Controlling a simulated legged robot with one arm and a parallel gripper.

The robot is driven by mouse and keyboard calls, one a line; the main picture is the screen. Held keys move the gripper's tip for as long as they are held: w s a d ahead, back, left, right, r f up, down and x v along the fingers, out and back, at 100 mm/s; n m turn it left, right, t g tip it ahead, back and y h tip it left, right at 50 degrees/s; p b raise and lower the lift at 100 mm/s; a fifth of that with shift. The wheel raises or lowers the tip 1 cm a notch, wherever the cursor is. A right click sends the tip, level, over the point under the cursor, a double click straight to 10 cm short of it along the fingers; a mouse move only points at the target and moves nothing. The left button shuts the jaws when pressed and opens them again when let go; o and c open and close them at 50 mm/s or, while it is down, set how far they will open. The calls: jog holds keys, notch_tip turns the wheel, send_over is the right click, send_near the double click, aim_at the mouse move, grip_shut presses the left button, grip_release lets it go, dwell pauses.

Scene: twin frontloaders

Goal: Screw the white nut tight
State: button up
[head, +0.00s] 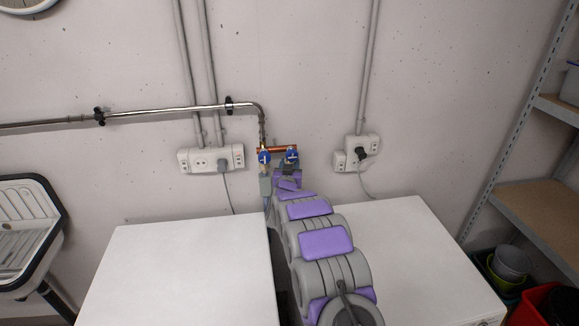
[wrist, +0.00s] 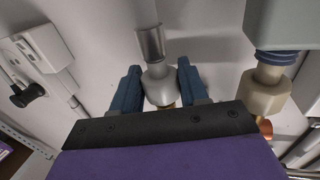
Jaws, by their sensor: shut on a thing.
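In the wrist view the white nut (wrist: 159,86), pale grey-white, sits between the two blue fingers of my gripper (wrist: 159,88). My gripper is shut on it. A metallic tube (wrist: 150,44) extends from one side of the nut, and a bit of brass shows at its other side. In the head view my arm reaches between the two white machines to the blue-handled valves (head: 265,157) on the wall. The nut and fingertips cannot be made out there.
A second, cream nut (wrist: 264,92) with a grey-blue fitting stands right of my gripper. A metal pipe (head: 180,109) runs along the wall. Sockets (head: 211,158) flank the valves. White machines (head: 180,270) stand on both sides of my arm. Shelving (head: 540,205) is at right.

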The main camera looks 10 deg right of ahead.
jog(key=shift+w+r+n+t+y+b, duration=0.15)
jog(key=shift+n+y+b, duration=0.55)
jog(key=shift+b, duration=0.95)
jog(key=shift+s+f+n+t+y+b, duration=0.1)
jog(key=shift+n+t+y+b, duration=0.25)
jog(key=shift+y+b, duration=0.95)
jog(key=shift+d+r+n+y, duration=0.15)
jog(key=shift+r+n+y, duration=0.05)
jog(key=shift+n+y, duration=0.35)
jog(key=shift+r+n+y+p, duration=0.15)
jog(key=shift+n+y+p, duration=0.25)
jog(key=shift+y+p, duration=0.25)
jog(key=n+y+p, duration=0.1)
jog(key=p, duration=0.2)
jog(key=shift+g, duration=0.4)
jog(key=shift+y+p, duration=0.5)
jog(key=shift+p, duration=0.25)
jog(key=shift+n+p, duration=0.3)
jog(key=shift+f, duration=0.2)
jog(key=o, duration=0.8)
jog(key=shift+a, duration=0.2)
jog(key=shift+f, duration=0.1)
